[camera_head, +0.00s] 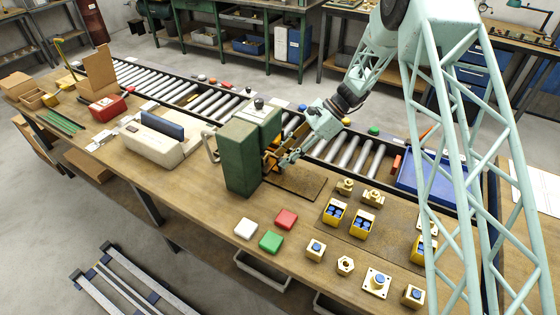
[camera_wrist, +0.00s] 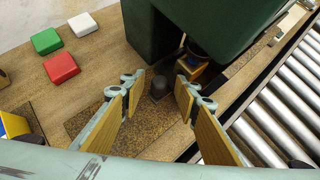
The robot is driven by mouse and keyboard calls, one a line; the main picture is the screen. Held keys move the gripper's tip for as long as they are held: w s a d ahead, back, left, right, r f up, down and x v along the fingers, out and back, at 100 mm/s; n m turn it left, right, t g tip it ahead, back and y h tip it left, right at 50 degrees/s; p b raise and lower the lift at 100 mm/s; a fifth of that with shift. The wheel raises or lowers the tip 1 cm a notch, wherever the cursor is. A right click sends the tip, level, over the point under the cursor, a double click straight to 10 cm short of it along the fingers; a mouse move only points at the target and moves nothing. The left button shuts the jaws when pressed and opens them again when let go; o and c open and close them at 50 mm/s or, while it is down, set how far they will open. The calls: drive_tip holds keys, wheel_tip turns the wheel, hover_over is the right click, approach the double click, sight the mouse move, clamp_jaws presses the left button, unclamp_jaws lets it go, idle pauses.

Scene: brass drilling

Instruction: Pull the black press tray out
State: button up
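The green press (camera_head: 254,150) stands on the bench near the middle of the head view, and its dark green body fills the top of the wrist view (camera_wrist: 215,30). A dark, speckled flat tray or plate (camera_head: 298,182) lies at its foot; the wrist view shows it below my fingers (camera_wrist: 148,135). A small black knob (camera_wrist: 160,85) rises near the press opening, between my fingertips. My gripper (camera_wrist: 157,92) is open, with gaps visible on both sides of the knob. In the head view my gripper (camera_head: 276,162) is low beside the press, partly hiding the opening.
A yellow block with a dark top (camera_wrist: 192,70) sits under the press head. Red, green and white blocks (camera_head: 286,219) lie in front. Brass parts (camera_head: 361,222) stand at right. A roller conveyor (camera_head: 350,152) runs behind.

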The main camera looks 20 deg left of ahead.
drive_tip(key=shift+x, duration=1.2)
clamp_jaws()
